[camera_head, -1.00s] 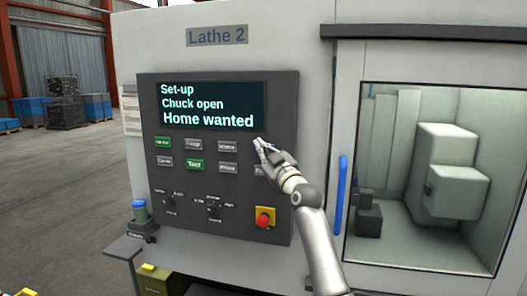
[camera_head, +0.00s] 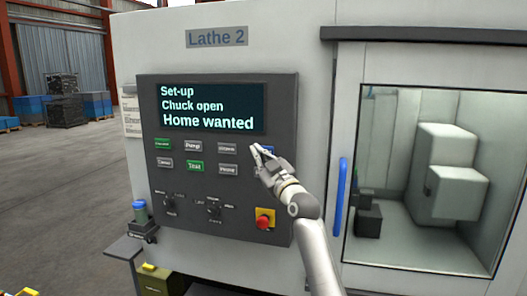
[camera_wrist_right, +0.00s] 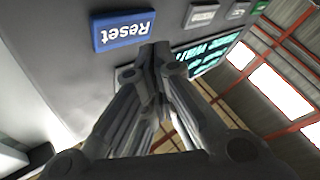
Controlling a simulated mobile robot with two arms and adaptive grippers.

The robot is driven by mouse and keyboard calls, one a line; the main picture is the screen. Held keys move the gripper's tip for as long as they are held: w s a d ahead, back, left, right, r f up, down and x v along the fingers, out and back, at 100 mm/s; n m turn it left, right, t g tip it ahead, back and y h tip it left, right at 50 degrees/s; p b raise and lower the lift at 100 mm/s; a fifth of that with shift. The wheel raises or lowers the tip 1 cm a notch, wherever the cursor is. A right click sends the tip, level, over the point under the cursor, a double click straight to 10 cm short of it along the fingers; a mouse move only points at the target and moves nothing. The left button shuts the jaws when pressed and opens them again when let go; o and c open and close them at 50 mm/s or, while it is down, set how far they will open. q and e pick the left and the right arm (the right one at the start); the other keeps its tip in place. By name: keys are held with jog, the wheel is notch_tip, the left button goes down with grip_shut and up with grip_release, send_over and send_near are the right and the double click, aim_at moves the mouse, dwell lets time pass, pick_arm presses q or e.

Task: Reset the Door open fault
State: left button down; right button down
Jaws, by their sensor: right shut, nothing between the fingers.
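The lathe's control panel (camera_head: 160,115) carries a dark display (camera_head: 210,106) that reads "Set-up", "Chuck open", "Home wanted"; no "Door open" line shows on it. The blue Reset button (camera_head: 268,149) sits at the right of the upper button row, partly hidden by my right gripper (camera_head: 255,149). In the right wrist view the Reset button (camera_wrist_right: 124,30) appears upside down, just beyond and left of the fingertips (camera_wrist_right: 156,50). The right gripper is shut and empty, close to the panel; I cannot tell whether it touches. My left gripper is not in view.
Other buttons include a green Test button (camera_head: 195,167). A red emergency stop (camera_head: 264,218) on yellow sits below my right wrist. The lathe door has a window and a blue handle (camera_head: 341,195) to the right. A blue-topped container (camera_head: 140,211) stands left of the panel.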

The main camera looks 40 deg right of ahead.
jog(key=s+a+p, duration=0.1)
jog(key=s+a, duration=0.1)
jog(key=shift+s+a+r, duration=0.1)
jog(key=shift+s+a, duration=0.15)
jog(key=shift+a, duration=0.15)
dwell(0.6)
